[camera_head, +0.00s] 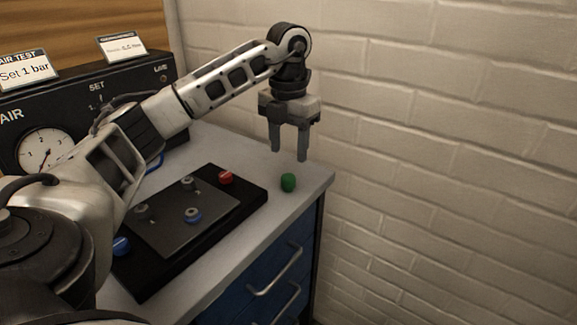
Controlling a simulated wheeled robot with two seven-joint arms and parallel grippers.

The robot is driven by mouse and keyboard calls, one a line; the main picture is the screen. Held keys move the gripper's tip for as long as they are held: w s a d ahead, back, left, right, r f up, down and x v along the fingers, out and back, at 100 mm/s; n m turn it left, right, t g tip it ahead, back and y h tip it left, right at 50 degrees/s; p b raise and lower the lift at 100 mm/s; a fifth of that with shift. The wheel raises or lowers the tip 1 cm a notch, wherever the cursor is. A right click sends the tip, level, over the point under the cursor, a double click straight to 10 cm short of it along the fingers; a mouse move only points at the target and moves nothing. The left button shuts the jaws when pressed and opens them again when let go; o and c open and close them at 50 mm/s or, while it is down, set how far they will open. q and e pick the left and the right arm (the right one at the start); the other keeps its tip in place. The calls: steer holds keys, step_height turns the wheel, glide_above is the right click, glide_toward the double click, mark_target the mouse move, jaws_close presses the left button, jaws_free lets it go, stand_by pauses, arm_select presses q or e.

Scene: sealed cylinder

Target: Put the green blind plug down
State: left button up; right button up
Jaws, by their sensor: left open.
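The green blind plug (288,182) stands on the grey worktop (313,178), near its right front corner and to the right of the black plate. My left gripper (289,157) points down above the plug, its two fingers apart and empty. A small gap shows between the fingertips and the plug, so the gripper does not appear to touch it. My right gripper is not in view.
A black base (170,273) with a dark plate holds several fittings, with a red plug (226,177) and a blue plug (121,246). An air-test box with a gauge (43,150) stands behind. A white brick wall (450,150) rises to the right.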

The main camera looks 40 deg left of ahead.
mark_target(288, 176)
arm_select(q)
step_height(288, 176, up, 5)
steer(key=shift+r+p, duration=0.1)
steer(key=shift+p, duration=0.45)
step_height(288, 176, down, 13)
steer(key=shift+f+b, duration=0.1)
steer(key=shift+b, duration=0.65)
steer(key=shift+r, duration=0.45)
steer(key=shift+f, duration=0.1)
